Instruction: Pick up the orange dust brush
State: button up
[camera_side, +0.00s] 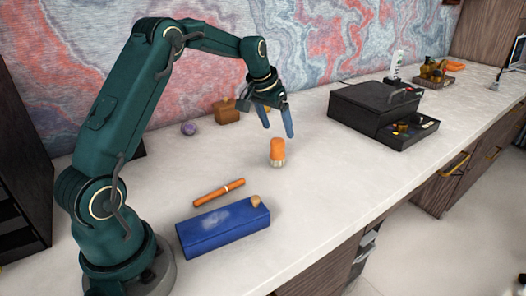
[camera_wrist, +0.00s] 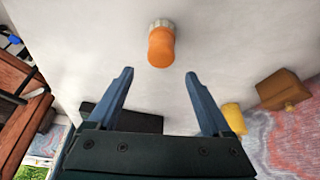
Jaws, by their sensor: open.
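The orange dust brush (camera_side: 277,151) stands upright on the pale desk top, orange handle up and pale bristles down. In the wrist view the brush (camera_wrist: 161,47) lies ahead of the fingertips, near the middle of the gap between them. My gripper (camera_side: 277,131) is above the desk with its two blue fingers pointing down, a little above and behind the brush. In the wrist view my gripper (camera_wrist: 159,74) is open, with nothing between its fingers. The fingers do not appear to touch the brush.
An orange stick (camera_side: 218,192) and a blue box (camera_side: 223,228) lie nearer the front edge. A black case (camera_side: 366,105) with an open tray stands to the right. A brown block (camera_side: 227,110) and a purple ball (camera_side: 189,128) sit by the wall. Desk around the brush is clear.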

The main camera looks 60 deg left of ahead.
aim_at(277, 140)
notch_tip(277, 140, down, 3)
jog(key=shift+f, duration=0.2)
jog(key=shift+x, duration=2.65)
grip_shut()
